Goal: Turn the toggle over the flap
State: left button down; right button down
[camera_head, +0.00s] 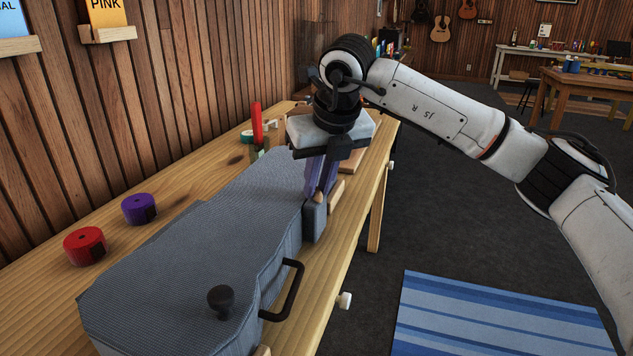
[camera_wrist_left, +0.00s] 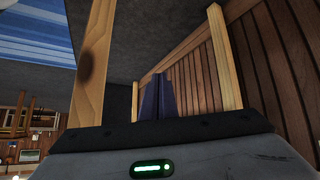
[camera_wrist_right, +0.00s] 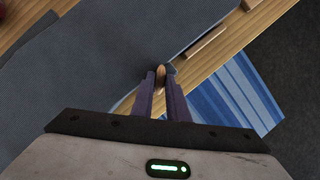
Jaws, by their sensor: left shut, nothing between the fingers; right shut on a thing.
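A grey-blue ribbed instrument case (camera_head: 190,265) lies shut on the wooden bench. A blue-grey flap (camera_head: 314,220) hangs at its front side. My right gripper (camera_head: 318,190) points down there, its purple fingers shut on a small wooden toggle (camera_wrist_right: 160,75) at the case's edge. The toggle is mostly hidden by the fingers, so I cannot tell its exact angle to the flap. My left gripper (camera_wrist_left: 157,97) shows only in its own wrist view, shut and empty, down among the bench's wooden legs.
The case carries a black knob (camera_head: 221,300) and a black handle (camera_head: 284,291) at its front. Red (camera_head: 85,246) and purple (camera_head: 139,209) rolls lie behind it. A red upright stick (camera_head: 257,123) stands farther back. A plank wall closes off the rear; the floor in front is open.

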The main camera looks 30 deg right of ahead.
jog(key=n, duration=0.2)
jog(key=n+y+p, duration=0.1)
jog(key=shift+d+r+n+p, duration=0.2)
jog(key=shift+n+p, duration=0.1)
jog(key=shift+n, duration=0.1)
jog(key=shift+n+y, duration=0.4)
jog(key=shift+w+d+n+g+y+p, duration=0.1)
jog(key=shift+n+g+y+p, duration=0.25)
jog(key=shift+n+p, duration=0.8)
jog(key=shift+d+n+y+p, duration=0.1)
jog(key=shift+n+y+p, duration=0.45)
jog(key=shift+n, duration=0.5)
jog(key=shift+f+g, duration=0.1)
jog(key=shift+g, duration=0.15)
jog(key=shift+n, duration=0.3)
jog(key=c, duration=1.7)
grip_release()
